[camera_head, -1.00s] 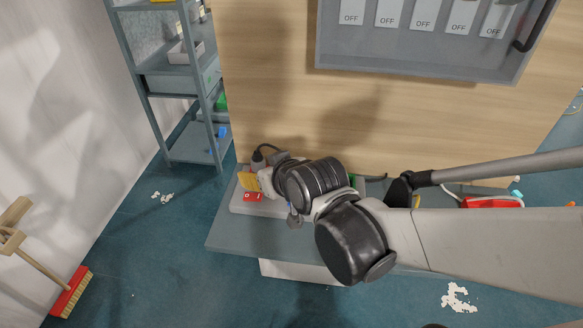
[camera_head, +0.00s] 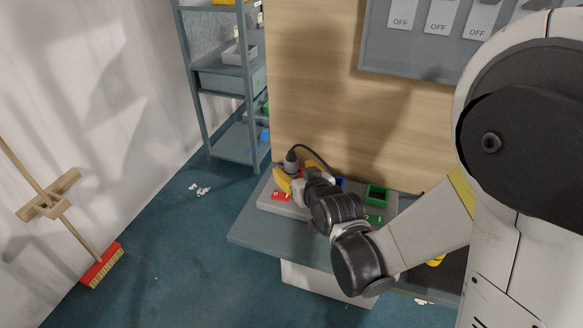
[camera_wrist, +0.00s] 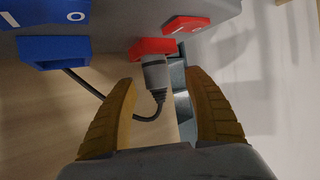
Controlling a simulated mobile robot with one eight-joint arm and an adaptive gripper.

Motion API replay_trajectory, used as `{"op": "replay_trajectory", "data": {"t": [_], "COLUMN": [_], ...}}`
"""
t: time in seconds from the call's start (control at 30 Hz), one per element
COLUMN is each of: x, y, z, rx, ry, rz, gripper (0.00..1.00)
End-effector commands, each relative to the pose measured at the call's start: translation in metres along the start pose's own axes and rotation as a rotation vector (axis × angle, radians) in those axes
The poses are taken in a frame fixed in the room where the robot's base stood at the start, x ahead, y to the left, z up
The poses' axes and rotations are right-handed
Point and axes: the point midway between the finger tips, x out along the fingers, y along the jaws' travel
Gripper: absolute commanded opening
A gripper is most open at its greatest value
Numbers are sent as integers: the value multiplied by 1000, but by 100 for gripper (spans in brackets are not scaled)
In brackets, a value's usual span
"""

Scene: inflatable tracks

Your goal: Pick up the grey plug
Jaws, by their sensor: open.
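The grey plug (camera_wrist: 155,74) sits in a red socket (camera_wrist: 152,47) in the wrist view, with a dark cable curving from its lower end. In the head view the plug (camera_head: 291,161) stands upright at the left back of the bench. My gripper (camera_wrist: 161,78) is open, with yellow fingers on either side of the plug and a visible gap to each. It holds nothing. In the head view my gripper (camera_head: 297,181) is at the plug, and my wrist hides part of the socket area.
A blue socket (camera_wrist: 54,49) is left of the red one in the wrist view. In the head view, a green socket (camera_head: 376,194) is right of my wrist. The wooden panel (camera_head: 330,100) rises close behind. A shelf (camera_head: 223,82) and a broom (camera_head: 101,266) stand left.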

Motion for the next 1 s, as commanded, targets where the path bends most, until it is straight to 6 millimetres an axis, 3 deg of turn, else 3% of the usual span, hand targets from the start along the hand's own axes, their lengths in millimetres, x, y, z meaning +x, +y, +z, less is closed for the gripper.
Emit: {"op": "replay_trajectory", "data": {"t": [0.3, 0.53, 0.7, 0.73, 1.0], "x": [45, 46, 46, 46, 46], "y": [6, 6, 6, 6, 6], "z": [0, -2, -2, -2, -2], "rx": [0, 0, 0, 0, 1], "ry": [0, 0, 0, 0, 0], "rz": [0, 0, 0, 0, 0], "gripper": [60, 59, 7, 2, 1]}}
